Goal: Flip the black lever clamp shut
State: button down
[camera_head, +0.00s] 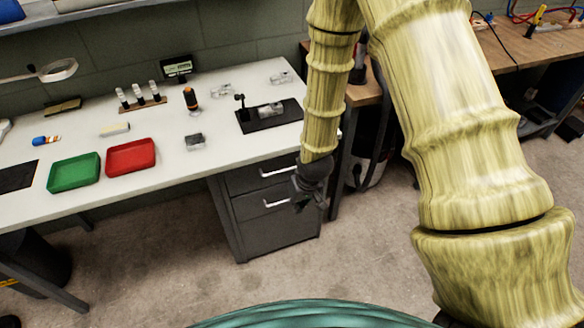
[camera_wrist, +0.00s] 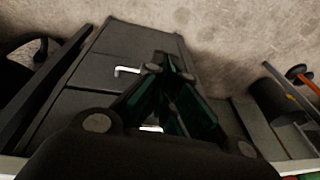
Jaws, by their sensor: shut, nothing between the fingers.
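The black lever clamp (camera_head: 240,101) stands upright at the left end of a black base plate on the right part of the white bench. A clear block (camera_head: 270,110) rests on the plate beside it. My gripper (camera_head: 315,206) hangs in front of the bench's right edge, below the tabletop and apart from the clamp. In the wrist view my gripper (camera_wrist: 160,72) points at the drawer cabinet and floor, with its fingers together and empty. The clamp does not show in the wrist view.
The grey drawer cabinet (camera_head: 265,215) stands beside my gripper. On the bench (camera_head: 215,155) are a red tray (camera_head: 131,156), a green tray (camera_head: 74,172), a small block (camera_head: 195,142) and an orange-topped bottle (camera_head: 191,99). The bench front near the clamp is clear.

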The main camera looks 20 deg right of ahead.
jog(key=s+f, duration=0.4)
jog(key=s, duration=0.5)
jog(key=s+d+f+g+h, duration=0.1)
jog(key=s+f, duration=0.4)
jog(key=s, duration=0.4)
jog(key=s+d+f+g, duration=0.1)
jog(key=s+f, duration=0.3)
jog(key=s, duration=0.6)
jog(key=shift+f, duration=0.15)
jog(key=shift+s+d+m, duration=0.1)
jog(key=shift+d+m, duration=0.1)
jog(key=shift+m, duration=0.1)
